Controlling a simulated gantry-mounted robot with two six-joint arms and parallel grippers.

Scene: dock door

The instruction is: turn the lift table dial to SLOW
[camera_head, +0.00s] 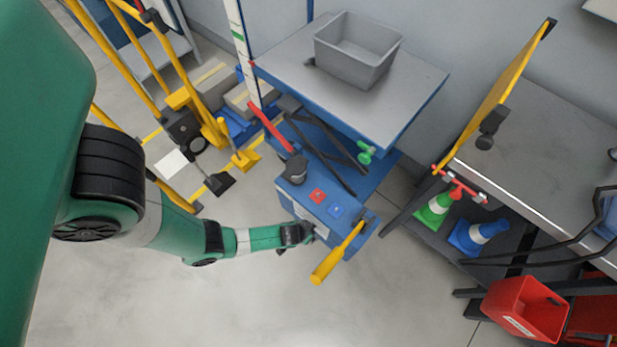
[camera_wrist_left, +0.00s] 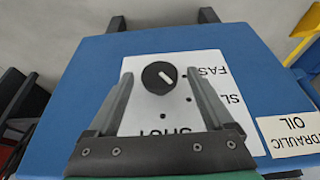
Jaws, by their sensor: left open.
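The lift table (camera_head: 415,88) stands at the upper middle of the head view, with a blue control box (camera_head: 318,209) at its near end. In the left wrist view, the round black dial (camera_wrist_left: 159,77) sits on a white label plate (camera_wrist_left: 205,64). Its white pointer mark slants toward the lower right. The lettering appears upside down: "FAS" and "SL" show at the right, partly cut by a finger, and another word lies below. My left gripper (camera_head: 305,233) is at the box's front face. In the wrist view its open fingers (camera_wrist_left: 159,76) lie either side of the dial, with visible gaps.
A yellow handle (camera_head: 337,254) juts from the box near my gripper. A black knob (camera_head: 295,169) and red and blue buttons are on its top. A grey bin (camera_head: 357,50) stands on the table. Cones and a red bin (camera_head: 525,310) are at right. Open floor lies below.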

